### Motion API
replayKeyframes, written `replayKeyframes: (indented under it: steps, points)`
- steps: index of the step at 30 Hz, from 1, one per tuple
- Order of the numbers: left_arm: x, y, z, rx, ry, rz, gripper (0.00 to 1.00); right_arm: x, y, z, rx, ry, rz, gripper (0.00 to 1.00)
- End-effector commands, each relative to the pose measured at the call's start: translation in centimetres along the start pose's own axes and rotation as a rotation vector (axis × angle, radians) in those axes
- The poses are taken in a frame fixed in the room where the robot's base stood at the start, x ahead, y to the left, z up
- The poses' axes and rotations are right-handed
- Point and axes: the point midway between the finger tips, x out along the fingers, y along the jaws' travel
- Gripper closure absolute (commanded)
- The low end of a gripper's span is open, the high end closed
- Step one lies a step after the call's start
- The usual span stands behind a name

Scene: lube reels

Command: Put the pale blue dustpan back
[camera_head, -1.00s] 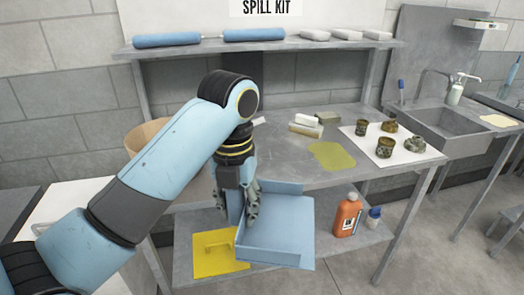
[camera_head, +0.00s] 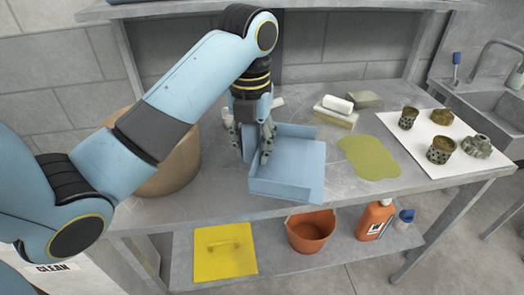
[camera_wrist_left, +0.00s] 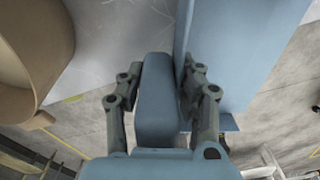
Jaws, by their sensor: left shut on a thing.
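The pale blue dustpan (camera_head: 290,168) is over the left part of the grey metal bench top, its open tray facing right. My left gripper (camera_head: 255,150) is shut on the dustpan at its left side. In the left wrist view the fingers (camera_wrist_left: 160,100) close on either side of its blue handle (camera_wrist_left: 155,100), and the tray (camera_wrist_left: 235,50) extends beyond. I cannot tell whether the dustpan touches the bench top. My right gripper does not show.
A green-yellow puddle (camera_head: 368,158) lies right of the dustpan. White and beige blocks (camera_head: 336,112) stand behind. Metal parts (camera_head: 440,150) sit on a white sheet at right. A brown bin (camera_head: 170,165) stands at left.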

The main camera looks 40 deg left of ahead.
Motion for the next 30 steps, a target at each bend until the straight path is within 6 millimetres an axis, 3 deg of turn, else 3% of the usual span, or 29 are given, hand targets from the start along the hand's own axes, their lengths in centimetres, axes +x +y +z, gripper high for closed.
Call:
replayKeyframes:
  steps: [1, 2, 5, 12, 16, 23, 30]
  points:
    - [1.7, 0.4, 1.3, -0.002, -0.004, 0.003, 1.00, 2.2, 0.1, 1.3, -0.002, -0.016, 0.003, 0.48]
    - [2.2, 0.6, 1.9, -0.002, -0.003, 0.002, 1.00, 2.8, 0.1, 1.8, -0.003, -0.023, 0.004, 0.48]
    - [3.2, 1.3, 4.3, -0.002, 0.000, 0.002, 1.00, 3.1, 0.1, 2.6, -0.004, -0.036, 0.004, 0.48]
    - [5.0, 2.2, 7.9, -0.001, 0.001, 0.000, 1.00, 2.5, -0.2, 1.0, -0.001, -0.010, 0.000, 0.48]
    - [5.8, 2.4, 8.3, -0.001, 0.002, 0.000, 1.00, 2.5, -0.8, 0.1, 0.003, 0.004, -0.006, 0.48]
    - [9.0, 2.4, 8.3, 0.000, 0.002, 0.001, 1.00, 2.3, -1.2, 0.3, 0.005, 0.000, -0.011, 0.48]
    - [9.3, 2.4, 8.3, 0.001, -0.001, 0.000, 1.00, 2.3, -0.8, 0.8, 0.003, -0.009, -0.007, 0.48]
